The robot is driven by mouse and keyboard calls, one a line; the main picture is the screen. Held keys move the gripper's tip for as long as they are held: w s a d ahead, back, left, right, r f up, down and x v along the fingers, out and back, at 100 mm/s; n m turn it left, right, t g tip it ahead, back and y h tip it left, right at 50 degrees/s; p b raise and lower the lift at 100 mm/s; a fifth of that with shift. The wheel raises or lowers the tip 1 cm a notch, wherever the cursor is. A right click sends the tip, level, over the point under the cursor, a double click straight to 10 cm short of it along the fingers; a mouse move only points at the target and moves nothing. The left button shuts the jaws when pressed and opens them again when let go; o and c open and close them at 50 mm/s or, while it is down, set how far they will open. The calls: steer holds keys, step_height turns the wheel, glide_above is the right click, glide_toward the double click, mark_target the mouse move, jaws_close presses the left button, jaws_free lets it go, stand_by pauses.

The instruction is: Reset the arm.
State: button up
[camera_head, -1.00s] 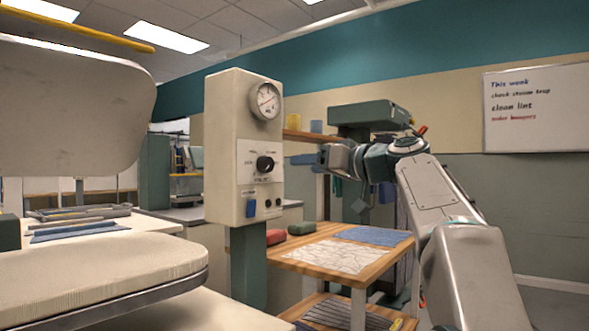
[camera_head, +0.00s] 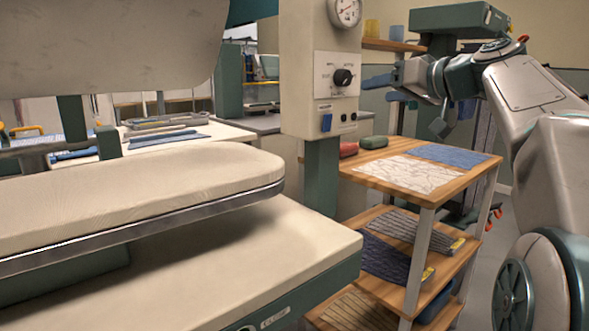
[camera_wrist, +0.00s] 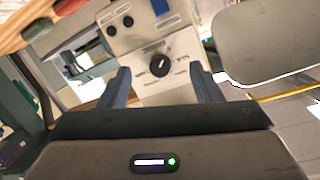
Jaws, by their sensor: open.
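My arm rises on the right of the head view. My gripper (camera_head: 384,88) is raised above the wooden cart, just right of the control box (camera_head: 325,80). In the wrist view my gripper's two blue-grey fingers (camera_wrist: 162,88) stand wide apart with nothing between them. The control box's dial panel (camera_wrist: 158,62) shows beyond and between the fingertips. The head view does not let me judge the gap between the fingers and the box.
A press with a padded lower board (camera_head: 130,190) and raised upper plate (camera_head: 100,45) fills the left. The wooden cart (camera_head: 440,190) bears folded cloths, with a red and a green item behind them. A white worktable (camera_head: 225,132) stands behind the press.

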steer(key=s+a+f+m+g+h+p, duration=0.4)
steer(key=s+a+g+p, duration=0.4)
steer(key=p, duration=0.7)
steer(key=s+d+f+g+h+p, duration=0.1)
steer(key=s+f+h+p, duration=0.1)
steer(key=s+p, duration=0.6)
steer(key=s+d+f+n+g+h+p, duration=0.1)
steer(key=s+d+f+h+p, duration=0.1)
steer(key=s+p, duration=0.6)
steer(key=shift+s+f+p, duration=0.35)
steer(key=shift+s+f, duration=0.45)
steer(key=shift+s, duration=1.6)
